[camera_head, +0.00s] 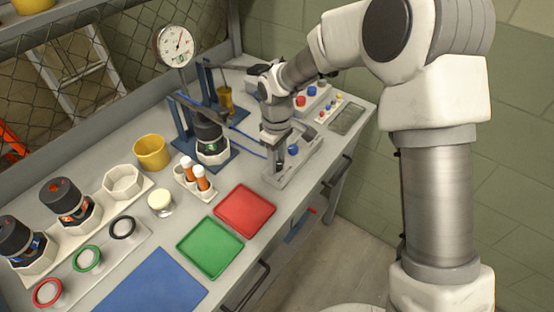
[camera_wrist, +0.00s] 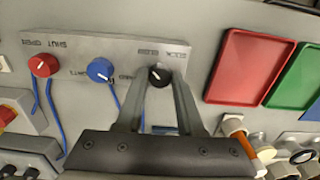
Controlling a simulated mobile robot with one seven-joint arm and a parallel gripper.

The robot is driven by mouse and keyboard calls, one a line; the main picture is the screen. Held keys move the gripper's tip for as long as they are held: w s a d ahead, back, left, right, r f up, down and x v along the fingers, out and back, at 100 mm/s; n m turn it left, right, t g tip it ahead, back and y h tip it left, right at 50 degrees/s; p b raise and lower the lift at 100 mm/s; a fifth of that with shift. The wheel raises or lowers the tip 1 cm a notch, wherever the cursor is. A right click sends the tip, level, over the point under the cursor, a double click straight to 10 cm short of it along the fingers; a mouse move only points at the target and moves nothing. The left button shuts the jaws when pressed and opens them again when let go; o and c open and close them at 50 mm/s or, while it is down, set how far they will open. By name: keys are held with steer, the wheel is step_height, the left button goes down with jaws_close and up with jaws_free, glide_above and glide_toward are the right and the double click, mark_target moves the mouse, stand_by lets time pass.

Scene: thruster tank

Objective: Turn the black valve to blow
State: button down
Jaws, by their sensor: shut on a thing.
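The black valve (camera_wrist: 158,77) is a round knob with a white mark, at the tray end of a grey valve panel (camera_wrist: 110,49). In the wrist view its mark points to the upper left. The small labels beside it are too blurred to read surely. My gripper (camera_wrist: 159,80) is shut on the black valve, one finger on each side of it. In the head view my gripper (camera_head: 279,167) reaches down to the panel (camera_head: 285,180) and hides the black valve.
A blue knob (camera_wrist: 100,69) and a red knob (camera_wrist: 43,65) share the panel. A red tray (camera_head: 245,210) and green tray (camera_head: 209,247) lie nearby. A blue stand (camera_head: 184,125) holds a dark canister (camera_head: 211,143) behind my gripper. Blue hoses run close to the panel.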

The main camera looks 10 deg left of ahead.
steer(key=c, duration=0.5)
jaws_free()
step_height(320, 180, up, 18)
steer(key=shift+f+p, duration=0.25)
steer(key=shift+p, duration=0.45)
